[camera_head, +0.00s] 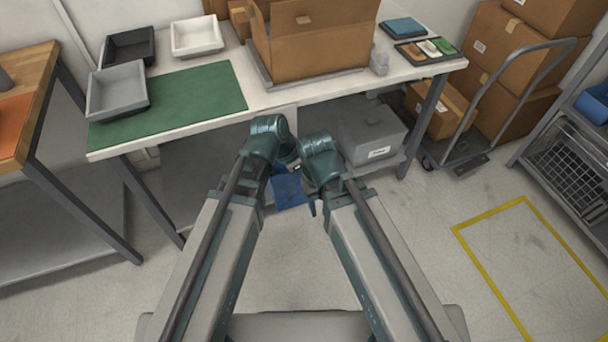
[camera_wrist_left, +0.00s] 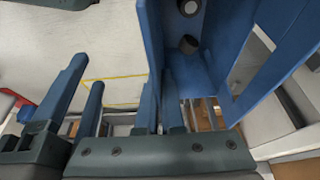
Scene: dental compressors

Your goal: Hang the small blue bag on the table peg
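The small blue bag (camera_head: 288,190) hangs in front of the table, low between my two wrists in the head view. In the left wrist view the bag (camera_wrist_left: 212,75) is large, with an opening in its upper part, and fills the centre and right. My left gripper (camera_wrist_left: 157,105) appears shut on one of its walls. My left fingers are hidden in the head view. My right gripper (camera_head: 313,207) is beside the bag, apart from it. Its fingers (camera_wrist_left: 78,85) are spread and empty in the left wrist view. I cannot clearly make out the table peg.
The white table (camera_head: 270,98) holds a green mat (camera_head: 190,98), grey, black and white trays, and a large open carton (camera_head: 315,45). A grey bin (camera_head: 368,135) is on the shelf below. A cart with boxes stands at right. The floor with yellow marking (camera_head: 520,265) is clear.

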